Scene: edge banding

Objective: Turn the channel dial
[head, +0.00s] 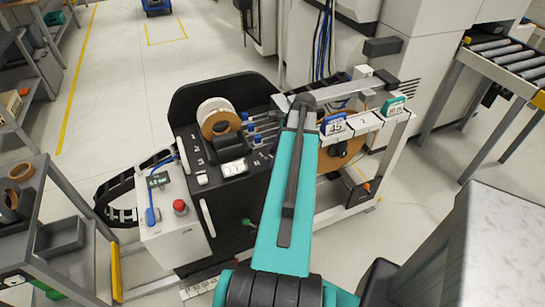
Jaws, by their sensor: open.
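I cannot make out for certain which part is the channel dial. A white plate marked "2" (364,122) sits on the top rail of the edge banding machine (205,240). To its left is a blue-topped tag marked "45" (334,124), and to its right a teal tag (395,106) whose marking is too small to read. My teal arm reaches up over the machine's middle and hides part of it. My gripper does not show; the arm's far end is at the rail, left of the "45" tag.
A shelf cart (45,220) is at left, a roller conveyor (510,60) at right.

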